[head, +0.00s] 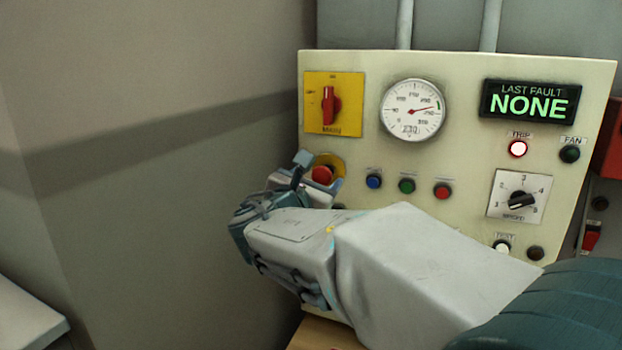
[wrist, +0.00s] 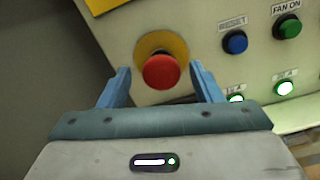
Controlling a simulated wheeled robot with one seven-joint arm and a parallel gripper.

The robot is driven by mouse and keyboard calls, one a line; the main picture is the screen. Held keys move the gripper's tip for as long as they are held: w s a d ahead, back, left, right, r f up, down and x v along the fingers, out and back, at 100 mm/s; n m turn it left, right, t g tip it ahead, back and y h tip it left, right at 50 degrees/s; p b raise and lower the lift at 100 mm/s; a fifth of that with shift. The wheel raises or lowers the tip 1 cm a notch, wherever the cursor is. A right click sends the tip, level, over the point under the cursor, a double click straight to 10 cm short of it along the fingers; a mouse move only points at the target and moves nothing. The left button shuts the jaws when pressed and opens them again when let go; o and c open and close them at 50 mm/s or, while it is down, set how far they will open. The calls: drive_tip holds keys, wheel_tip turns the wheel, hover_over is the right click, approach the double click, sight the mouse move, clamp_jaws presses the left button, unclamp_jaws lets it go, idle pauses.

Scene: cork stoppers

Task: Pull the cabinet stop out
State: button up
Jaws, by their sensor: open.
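The cabinet stop is a red mushroom button (head: 322,174) on a yellow round backing, at the lower left of the cream panel in the head view. In the wrist view the red stop (wrist: 161,71) is ahead of my gripper, centred between the fingers. My gripper (wrist: 160,82) is open, one blue finger on each side of the stop, with visible gaps. In the head view my gripper (head: 302,172) is at the stop's left and partly covers the area below it. I cannot tell how deep the fingers reach around the stop.
The cream panel (head: 460,70) also carries a red rotary switch (head: 329,105), a gauge (head: 412,109), a fault display (head: 529,102), a lit trip lamp (head: 517,149) and a dial (head: 519,198). A blue button (wrist: 235,42) and green button (wrist: 288,27) lie right of the stop. A wall (head: 150,120) is at left.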

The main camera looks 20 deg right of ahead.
drive_tip(key=b+v, duration=0.2)
drive_tip(key=v, duration=1)
drive_tip(key=s+d+f+m+g+y, duration=0.1)
drive_tip(key=s+d+f+m+g, duration=0.3)
drive_tip(key=f, duration=0.3)
drive_tip(key=s+d+f+m+g+y, duration=0.1)
drive_tip(key=s+d+f+m+g, duration=0.1)
drive_tip(key=d+f+m+g, duration=0.35)
drive_tip(key=s+a+f+m+g+y, duration=0.1)
drive_tip(key=s+a+f+m+y, duration=0.1)
drive_tip(key=s+f+m+y, duration=0.2)
drive_tip(key=s+a+f+m+y, duration=0.3)
drive_tip(key=f+m, duration=0.6)
drive_tip(key=m, duration=0.3)
drive_tip(key=shift+s+a+f+g+y, duration=0.3)
drive_tip(key=shift+s+f+g+y, duration=0.1)
drive_tip(key=shift+s+y, duration=0.55)
drive_tip(key=shift+c, duration=0.3)
